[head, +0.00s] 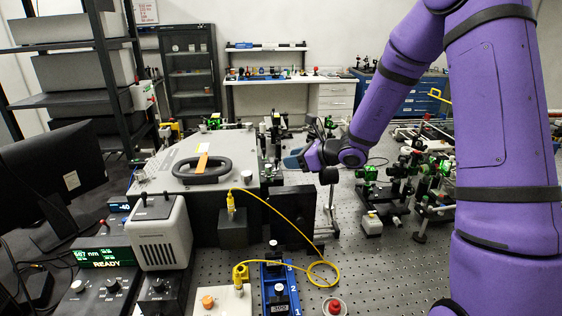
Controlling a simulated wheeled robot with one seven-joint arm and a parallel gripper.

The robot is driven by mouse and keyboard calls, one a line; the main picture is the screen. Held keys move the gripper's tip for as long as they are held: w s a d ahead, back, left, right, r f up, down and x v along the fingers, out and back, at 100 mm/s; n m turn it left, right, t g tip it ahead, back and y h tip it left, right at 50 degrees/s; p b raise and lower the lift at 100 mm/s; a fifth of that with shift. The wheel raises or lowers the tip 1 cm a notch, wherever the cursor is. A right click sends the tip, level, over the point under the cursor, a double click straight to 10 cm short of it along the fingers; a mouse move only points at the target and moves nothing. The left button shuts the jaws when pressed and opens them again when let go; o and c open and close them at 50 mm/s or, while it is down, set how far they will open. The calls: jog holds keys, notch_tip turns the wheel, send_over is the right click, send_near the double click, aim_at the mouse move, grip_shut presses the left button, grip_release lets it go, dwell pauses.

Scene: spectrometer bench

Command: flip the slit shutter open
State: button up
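The spectrometer (224,146) is a pale grey box with a dark handle on its lid, left of the middle in the head view. A black upright panel (292,214) stands at its front right side. I cannot clearly make out the slit shutter or whether it is open. My gripper (294,160) is just right of the spectrometer's right side, at the end of my purple arm. It is small and partly hidden by my wrist, so its opening and any contact do not show.
A yellow fiber cable (277,207) loops from a dark block (234,228) over the bench. A blue rack (281,284) and a red-topped piece (334,306) stand in front. Optics mounts (432,190) crowd the right. Bare breadboard (376,262) lies at front right.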

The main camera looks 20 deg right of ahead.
aim_at(281, 172)
jog(key=shift+x, duration=2.45)
grip_shut()
